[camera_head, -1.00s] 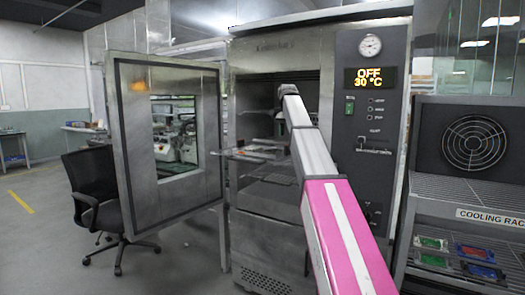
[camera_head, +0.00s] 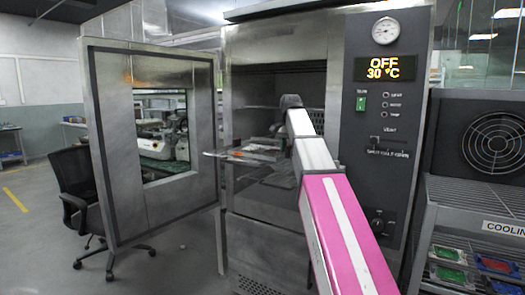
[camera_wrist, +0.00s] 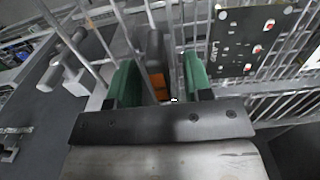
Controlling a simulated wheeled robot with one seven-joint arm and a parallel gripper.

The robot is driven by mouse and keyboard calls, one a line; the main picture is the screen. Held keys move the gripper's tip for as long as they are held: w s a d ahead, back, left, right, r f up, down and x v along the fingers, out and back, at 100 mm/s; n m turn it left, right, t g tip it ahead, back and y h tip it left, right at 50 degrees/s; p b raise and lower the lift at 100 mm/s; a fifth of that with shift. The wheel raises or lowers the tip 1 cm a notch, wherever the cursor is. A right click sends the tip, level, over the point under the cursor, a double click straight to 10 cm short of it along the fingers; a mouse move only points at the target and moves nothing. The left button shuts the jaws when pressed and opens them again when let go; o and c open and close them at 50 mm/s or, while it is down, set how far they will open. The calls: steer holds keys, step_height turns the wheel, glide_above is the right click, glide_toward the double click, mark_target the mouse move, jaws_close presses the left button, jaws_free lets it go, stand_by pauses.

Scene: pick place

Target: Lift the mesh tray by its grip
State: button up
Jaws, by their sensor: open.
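The mesh tray (camera_head: 240,157) juts out of the open oven in the head view. In the wrist view its wires (camera_wrist: 288,104) run below and around a dark board. My gripper (camera_wrist: 158,82) is open, with a green pad on each side. A dark and orange piece, which looks like the tray's grip (camera_wrist: 156,84), lies between the pads with gaps beside it. In the head view my arm hides most of the gripper and the tray's right part.
The oven door (camera_head: 150,150) stands open at the left. The oven's control panel (camera_head: 386,130) is right of my arm. A cooling rack (camera_head: 470,205) with several coloured items stands at the far right. A black chair (camera_head: 78,195) is behind the door.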

steer(key=shift+f, duration=0.25)
jaws_close()
steer(key=shift+r, duration=0.1)
